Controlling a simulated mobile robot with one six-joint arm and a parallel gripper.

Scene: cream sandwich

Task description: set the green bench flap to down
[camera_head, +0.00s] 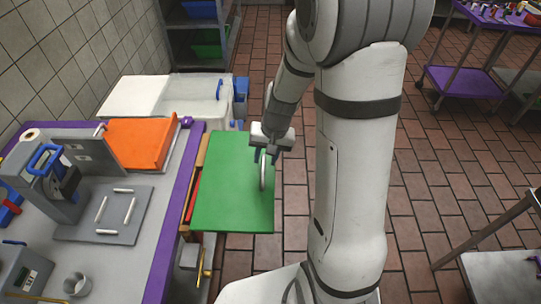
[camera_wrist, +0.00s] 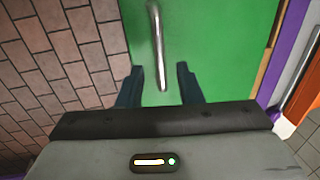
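The green bench flap (camera_head: 225,185) sticks out sideways from the purple-edged bench and looks roughly level with its top. A metal bar handle (camera_head: 263,172) stands on it near its outer edge. My gripper (camera_head: 264,155) is over that outer edge, at the far end of the handle. In the wrist view the green flap (camera_wrist: 215,50) fills the upper middle. The two dark fingers of my gripper (camera_wrist: 159,72) are apart. The near end of the handle (camera_wrist: 157,45) lies between them, with gaps on both sides. Whether the fingers reach below the bar is unclear.
The bench (camera_head: 135,245) on the left holds an orange board (camera_head: 138,142), a grey slicer-like machine (camera_head: 50,185) and a metal cup (camera_head: 77,284). A white chest (camera_head: 170,98) stands behind the flap. Brick-tiled floor (camera_head: 440,190) is open to the right.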

